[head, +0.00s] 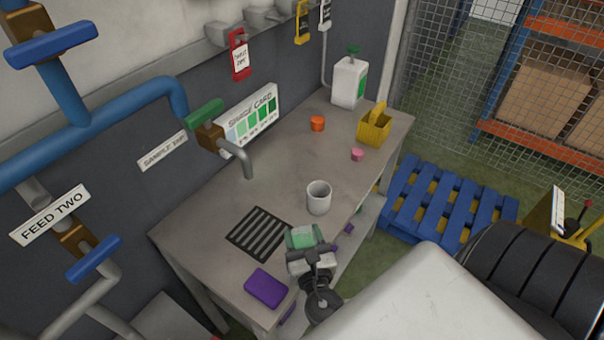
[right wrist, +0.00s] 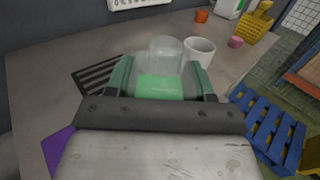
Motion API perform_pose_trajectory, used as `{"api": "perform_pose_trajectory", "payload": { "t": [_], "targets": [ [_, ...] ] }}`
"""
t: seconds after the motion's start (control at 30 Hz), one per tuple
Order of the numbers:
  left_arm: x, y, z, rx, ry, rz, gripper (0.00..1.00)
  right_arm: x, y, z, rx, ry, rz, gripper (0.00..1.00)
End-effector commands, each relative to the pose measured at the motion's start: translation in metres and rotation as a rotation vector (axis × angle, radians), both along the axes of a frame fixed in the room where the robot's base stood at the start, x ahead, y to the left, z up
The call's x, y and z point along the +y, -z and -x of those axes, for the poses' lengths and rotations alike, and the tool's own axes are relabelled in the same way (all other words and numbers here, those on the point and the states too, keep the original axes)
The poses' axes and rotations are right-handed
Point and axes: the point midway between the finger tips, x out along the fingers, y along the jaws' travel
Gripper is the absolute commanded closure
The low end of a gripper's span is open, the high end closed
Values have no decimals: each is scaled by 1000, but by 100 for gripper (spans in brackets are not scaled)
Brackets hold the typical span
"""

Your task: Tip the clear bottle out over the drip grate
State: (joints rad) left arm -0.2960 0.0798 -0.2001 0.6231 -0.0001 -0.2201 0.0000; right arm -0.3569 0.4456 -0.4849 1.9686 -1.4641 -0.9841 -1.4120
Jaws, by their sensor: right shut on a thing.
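My right gripper (head: 306,244) is shut on the clear bottle (right wrist: 165,54), which stands out beyond the fingers (right wrist: 162,82) in the right wrist view. A green band shows across the bottle between the fingers; I cannot tell whether it is liquid or a label. In the head view the gripper and bottle are just right of the dark slotted drip grate (head: 259,230), not over its middle. The grate also shows left of the fingers in the right wrist view (right wrist: 97,74). The bottle's tilt is hard to judge. My left gripper is not in view.
A white cup (head: 318,198) stands close behind the bottle. A purple block (head: 266,288) lies at the bench's near end. A tap spout (head: 247,162) reaches out beyond the grate. Farther back are an orange cap (head: 317,123), a pink piece (head: 357,154) and a yellow caddy (head: 374,128).

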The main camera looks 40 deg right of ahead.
Motion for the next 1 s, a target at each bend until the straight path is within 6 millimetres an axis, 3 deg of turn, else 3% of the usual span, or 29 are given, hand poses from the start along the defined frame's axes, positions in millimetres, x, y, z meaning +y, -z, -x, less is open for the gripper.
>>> {"api": "perform_pose_trajectory", "payload": {
  "t": [0.03,0.23,0.53,1.0],
  "targets": [
    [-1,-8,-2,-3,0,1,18,-5,0,1,2,31,3,71],
    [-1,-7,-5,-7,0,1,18,-9,7,-5,11,68,79,71],
    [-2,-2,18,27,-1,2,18,3,6,-37,61,65,407,71],
    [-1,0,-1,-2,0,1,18,23,5,-90,150,58,962,71]
  ]
}}
